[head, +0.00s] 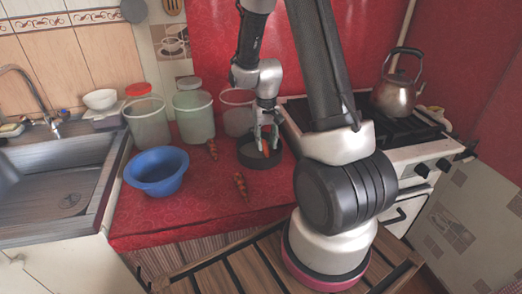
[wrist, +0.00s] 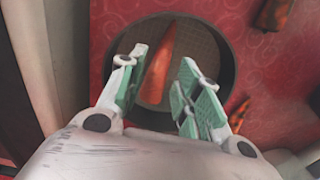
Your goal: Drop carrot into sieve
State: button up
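The sieve (head: 248,162) is a dark round pan on the red counter, left of the stove. In the wrist view its dark rim (wrist: 222,48) surrounds a brownish mesh floor. An orange carrot (wrist: 158,65) appears to lie inside the sieve, between my fingers, with small gaps on both sides. My gripper (head: 266,140) is low over the sieve, pointing down. Its green-padded fingers (wrist: 165,68) are apart and look open. Two other carrots lie on the counter: one in front of the sieve (head: 240,185) and one to its left (head: 212,149). Both also show partly in the wrist view.
A blue bowl (head: 156,170) stands at the counter's left, by the sink (head: 60,170). Several translucent containers, including one with a greenish tint (head: 194,118), stand behind. The stove with a kettle (head: 394,95) is on the right. The red counter's front is mostly free.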

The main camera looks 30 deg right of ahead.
jog(key=shift+o, duration=0.6)
jog(key=shift+r, duration=0.25)
notch_tip(320, 180, up, 12)
jog(key=shift+f, duration=0.2)
jog(key=s+a+r+n+t, duration=0.1)
jog(key=s+a+r+t, duration=0.1)
jog(key=s+r, duration=0.5)
jog(key=s+a+r+n+t, duration=0.2)
jog(key=s+r, duration=0.5)
jog(key=s, duration=0.7)
jog(key=shift+s+a+r, duration=0.3)
jog(key=shift+s+r, duration=0.05)
jog(key=shift+s, duration=0.05)
